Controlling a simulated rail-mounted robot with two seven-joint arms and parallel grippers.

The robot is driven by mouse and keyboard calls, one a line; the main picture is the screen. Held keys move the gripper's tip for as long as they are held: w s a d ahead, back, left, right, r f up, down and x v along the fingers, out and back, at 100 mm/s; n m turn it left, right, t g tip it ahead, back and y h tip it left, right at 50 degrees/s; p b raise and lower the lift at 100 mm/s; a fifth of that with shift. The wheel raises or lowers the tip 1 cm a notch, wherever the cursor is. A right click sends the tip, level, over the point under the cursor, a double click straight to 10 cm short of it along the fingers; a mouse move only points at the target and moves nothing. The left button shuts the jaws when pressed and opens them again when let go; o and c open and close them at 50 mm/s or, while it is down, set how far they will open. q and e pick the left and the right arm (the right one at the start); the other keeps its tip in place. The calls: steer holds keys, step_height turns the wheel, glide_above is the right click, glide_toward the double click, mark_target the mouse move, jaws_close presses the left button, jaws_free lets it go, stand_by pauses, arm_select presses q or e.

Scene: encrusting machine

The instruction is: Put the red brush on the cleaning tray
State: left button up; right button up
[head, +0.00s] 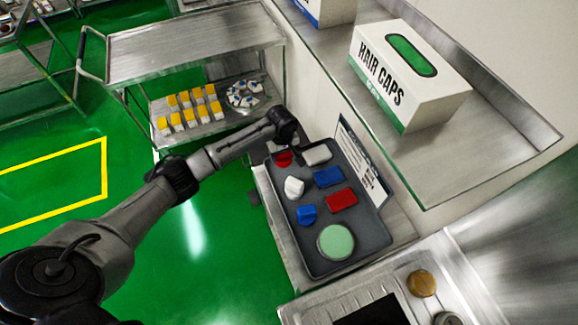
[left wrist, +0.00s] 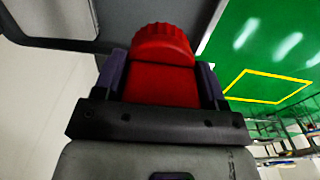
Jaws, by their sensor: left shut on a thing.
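My left gripper (head: 281,146) is shut on the red brush (head: 283,159) at the far left corner of the dark grey cleaning tray (head: 364,232). In the left wrist view the red brush (left wrist: 162,52) sits between the two fingers, its ridged round end pointing away from the gripper (left wrist: 161,84). I cannot tell whether the brush touches the tray. The tray holds a white block (head: 317,154), a blue block (head: 327,177), a red block (head: 342,200), a white brush-like piece (head: 294,187), a blue one (head: 306,214) and a green disc (head: 336,242). My right gripper is out of view.
A steel cart (head: 195,42) behind holds several yellow-topped containers (head: 190,108) on its lower shelf. A hair caps box (head: 407,75) stands on a wall shelf (head: 480,130) to the right of the tray. A machine panel with a tan knob (head: 421,283) is in front. Green floor lies open at left.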

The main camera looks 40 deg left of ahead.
arm_select(q)
steer(key=shift+f, duration=2.95)
steer(key=shift+f+b, duration=0.1)
steer(key=shift+b, duration=0.2)
steer(key=o, duration=1)
steer(key=shift+f, duration=0.1)
step_height(320, 180, up, 12)
steer(key=shift+r+p, duration=0.2)
steer(key=shift+p, duration=0.4)
